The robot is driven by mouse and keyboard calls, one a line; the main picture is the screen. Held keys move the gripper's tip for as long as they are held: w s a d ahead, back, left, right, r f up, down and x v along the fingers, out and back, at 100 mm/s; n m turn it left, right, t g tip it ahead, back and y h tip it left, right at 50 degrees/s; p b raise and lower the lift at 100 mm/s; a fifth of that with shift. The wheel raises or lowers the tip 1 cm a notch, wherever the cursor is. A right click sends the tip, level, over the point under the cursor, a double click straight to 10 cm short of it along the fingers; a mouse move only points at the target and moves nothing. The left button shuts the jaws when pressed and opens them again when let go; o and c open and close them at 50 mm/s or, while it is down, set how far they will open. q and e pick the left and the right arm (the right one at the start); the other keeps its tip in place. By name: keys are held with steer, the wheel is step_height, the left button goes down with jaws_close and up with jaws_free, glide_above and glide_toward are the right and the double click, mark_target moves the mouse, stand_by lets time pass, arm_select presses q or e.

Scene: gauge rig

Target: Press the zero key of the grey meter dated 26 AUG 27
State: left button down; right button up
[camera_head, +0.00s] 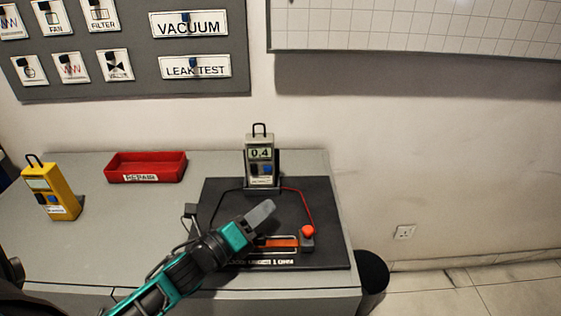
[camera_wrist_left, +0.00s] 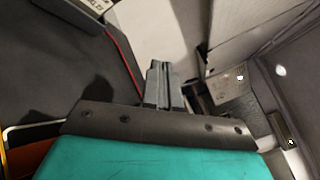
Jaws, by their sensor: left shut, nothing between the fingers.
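The grey meter (camera_head: 260,161) stands upright in a dark holder at the back of the black mat. Its display reads 0.4, and dark and blue keys show below it. Its date label is too small to read. My left gripper (camera_head: 265,209) is shut and empty, over the mat in front of and below the meter, apart from it. In the left wrist view the shut fingers (camera_wrist_left: 158,84) point away with nothing between them. My right gripper is in neither view.
A yellow meter (camera_head: 51,189) stands at the left of the grey table (camera_head: 120,222). A red REPAIR tray (camera_head: 146,168) sits at the back. On the black mat (camera_head: 222,190) are a red lead (camera_head: 302,199), a red knob (camera_head: 308,231) and an orange bar (camera_head: 278,243).

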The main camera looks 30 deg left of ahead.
mark_target(268, 168)
arm_select(q)
steer(key=shift+w, duration=0.2)
steer(key=shift+s, duration=0.1)
steer(key=w+a, duration=0.1)
steer(key=w, duration=0.1)
steer(key=w+a+b, duration=0.1)
steer(key=w, duration=0.1)
steer(key=w+a+b, duration=0.1)
steer(key=w, duration=0.1)
steer(key=shift+a, duration=0.3)
steer(key=shift+w+a+b, duration=0.3)
steer(key=shift+w+a, duration=0.2)
steer(key=shift+w, duration=0.2)
stand_by(0.4)
steer(key=shift+w, duration=0.1)
stand_by(1.0)
